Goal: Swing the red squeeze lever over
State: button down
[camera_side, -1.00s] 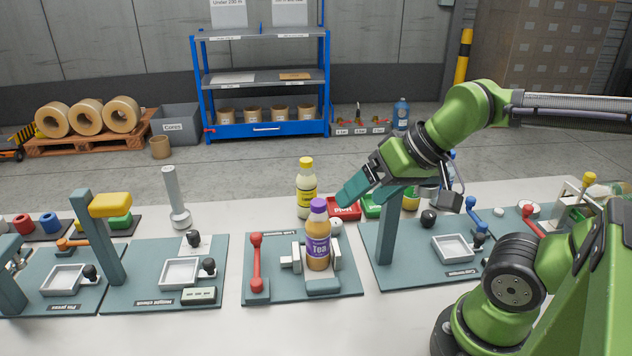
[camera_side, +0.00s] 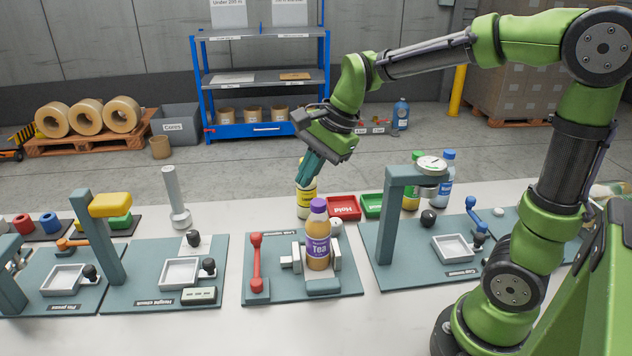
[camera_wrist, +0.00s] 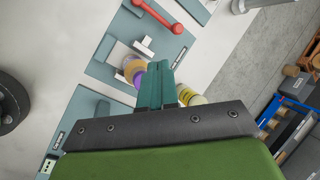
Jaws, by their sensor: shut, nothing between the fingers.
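The red squeeze lever (camera_side: 256,262) stands on the left part of a teal station plate (camera_side: 285,293), with a round knob at its upper end. It also shows in the wrist view (camera_wrist: 160,16) at the top. A tea bottle (camera_side: 318,238) with a purple cap stands between the grey clamp blocks of the same plate, right of the lever. My gripper (camera_side: 305,182) is shut and empty, pointing down above and behind the tea bottle, in front of the yellow-capped bottle (camera_side: 307,202). The gripper is well apart from the lever. In the wrist view the closed teal fingers (camera_wrist: 157,80) hide part of the bottles.
A red tray (camera_side: 344,207) and a green tray (camera_side: 372,205) lie behind the station. A teal post station (camera_side: 390,225) with a gauge stands to the right. A plate with a white tray (camera_side: 180,272) lies to the left. The table in front is clear.

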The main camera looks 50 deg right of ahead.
jog(key=w+d+f+m+g, duration=0.1)
jog(key=w+f+m, duration=0.5)
jog(key=w+m, duration=0.1)
jog(key=shift+w+d+f+m+g+y, duration=0.25)
jog(key=shift+w+f+m+g+y, duration=0.05)
jog(key=shift+m, duration=0.1)
jog(key=x, duration=1)
jog(key=shift+w, duration=0.15)
